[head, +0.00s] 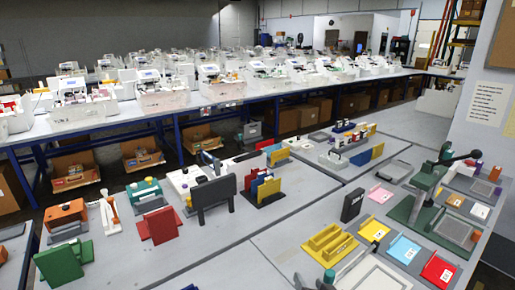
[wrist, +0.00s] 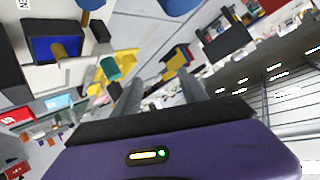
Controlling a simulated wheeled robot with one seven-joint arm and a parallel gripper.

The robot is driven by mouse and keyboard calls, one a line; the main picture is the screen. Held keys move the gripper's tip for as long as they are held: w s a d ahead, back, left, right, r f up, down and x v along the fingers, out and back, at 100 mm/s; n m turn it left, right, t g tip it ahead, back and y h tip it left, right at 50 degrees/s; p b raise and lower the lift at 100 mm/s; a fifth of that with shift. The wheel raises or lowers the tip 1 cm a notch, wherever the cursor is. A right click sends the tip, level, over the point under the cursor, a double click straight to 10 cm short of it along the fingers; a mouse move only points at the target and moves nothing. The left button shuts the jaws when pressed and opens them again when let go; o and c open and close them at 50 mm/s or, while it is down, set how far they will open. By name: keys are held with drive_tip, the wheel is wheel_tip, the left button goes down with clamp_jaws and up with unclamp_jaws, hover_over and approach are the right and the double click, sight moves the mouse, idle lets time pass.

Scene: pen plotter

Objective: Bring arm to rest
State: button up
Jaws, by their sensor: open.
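My gripper (wrist: 160,82) shows in the wrist view with its purple body along the bottom and two grey fingers pointing up and away. The fingers are apart and nothing is held between them. The wrist picture is strongly tilted, with the ceiling lights at the right. A yellow piece shows beyond the fingertips, apparently at a distance. My arm and gripper cannot be made out in the head view.
The head view shows a grey table with a yellow tray (head: 330,243), a black upright block (head: 352,205), a green lever press (head: 425,190), and red (head: 438,270) and blue (head: 404,249) pads. Colored holders stand at left. A long table of white machines (head: 160,95) lies behind.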

drive_tip(key=s+d+r+n+t+b, duration=0.1)
drive_tip(key=s+d+b, duration=0.1)
drive_tip(key=s, duration=2)
drive_tip(key=s+d+r+n+t+h+b, duration=0.1)
drive_tip(key=s+d, duration=0.3)
drive_tip(key=s, duration=1.8)
drive_tip(key=shift+s+r+n+h+b, duration=0.3)
drive_tip(key=shift+r+n+b, duration=0.2)
drive_tip(key=shift+r+b, duration=0.3)
drive_tip(key=shift+f, duration=0.1)
